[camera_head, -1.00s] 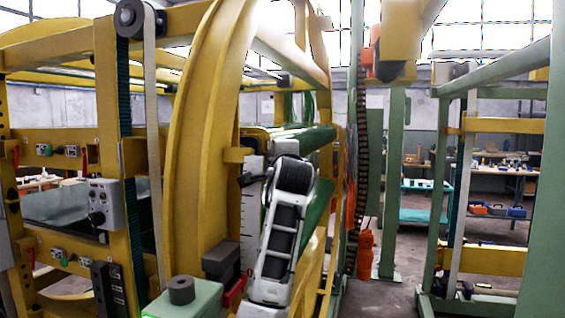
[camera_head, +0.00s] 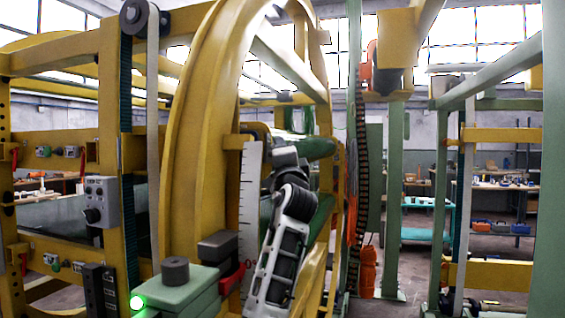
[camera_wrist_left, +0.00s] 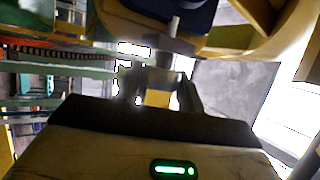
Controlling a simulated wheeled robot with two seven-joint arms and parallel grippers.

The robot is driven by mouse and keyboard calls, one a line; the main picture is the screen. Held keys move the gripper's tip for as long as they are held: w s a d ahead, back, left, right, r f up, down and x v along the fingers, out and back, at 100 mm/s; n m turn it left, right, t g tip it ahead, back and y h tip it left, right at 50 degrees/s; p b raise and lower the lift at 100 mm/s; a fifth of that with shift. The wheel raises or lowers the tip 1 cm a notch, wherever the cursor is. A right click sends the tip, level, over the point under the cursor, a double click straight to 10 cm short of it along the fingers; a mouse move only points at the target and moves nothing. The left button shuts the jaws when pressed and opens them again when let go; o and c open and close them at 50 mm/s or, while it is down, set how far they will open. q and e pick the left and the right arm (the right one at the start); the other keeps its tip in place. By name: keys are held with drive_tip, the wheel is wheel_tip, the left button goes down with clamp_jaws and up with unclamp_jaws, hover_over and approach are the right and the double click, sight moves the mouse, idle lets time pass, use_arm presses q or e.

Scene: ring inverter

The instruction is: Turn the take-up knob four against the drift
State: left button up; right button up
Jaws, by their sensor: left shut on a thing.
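A dark round knob-like cylinder (camera_head: 175,270) stands on a green box (camera_head: 185,292) at the lower left of the head view; I cannot tell whether it is the take-up knob. My arm rises from the bottom centre, past the white scale (camera_head: 250,195), and its far end is small and dark, so its fingers cannot be made out there. In the left wrist view my left gripper (camera_wrist_left: 163,92) is shut on a grey stem-like part (camera_wrist_left: 164,62) below a dark rounded part and yellow frame. How far the grip wraps around is hidden. My right gripper is not in view.
A red pointer-like piece (camera_head: 232,279) sits by the scale's lower end. A large yellow ring frame (camera_head: 195,130) stands close to my arm. A grey control box (camera_head: 102,203) is on the left post. A green lamp (camera_head: 137,302) glows. Open floor lies at right centre.

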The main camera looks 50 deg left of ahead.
use_arm(q)
drive_tip(key=o, duration=1)
drive_tip(key=b+v, duration=0.3)
drive_tip(key=v, duration=1.3)
